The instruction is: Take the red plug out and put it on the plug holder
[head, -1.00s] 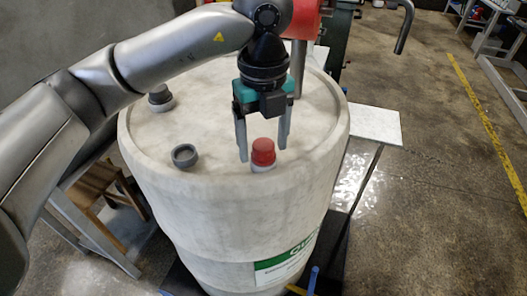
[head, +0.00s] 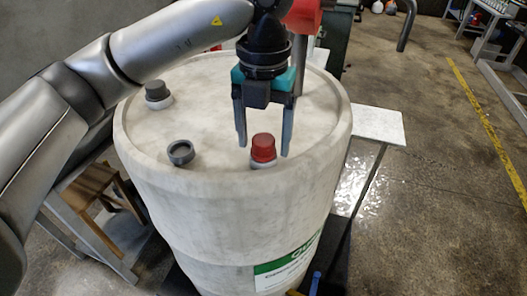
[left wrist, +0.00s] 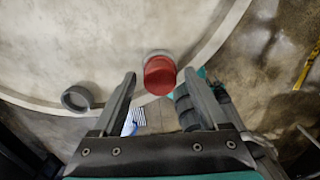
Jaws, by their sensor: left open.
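The red plug (head: 263,147) sits upright in a light collar on the top of a white drum (head: 220,95), close to the drum's front rim. It also shows in the left wrist view (left wrist: 159,76), beyond and between the finger tips. My left gripper (head: 263,150) is open and empty, pointing down, with one finger on each side of the plug in the head view. I see no contact with the plug. A grey ring-shaped holder (head: 181,152) stands on the drum top to the left of the plug; it also shows in the left wrist view (left wrist: 77,98). My right gripper is not in view.
A dark grey cap (head: 157,92) stands at the drum's back left. A white side plate (head: 376,125) is at the right. A wooden stool (head: 92,187) is at the left. The drum top's middle is clear.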

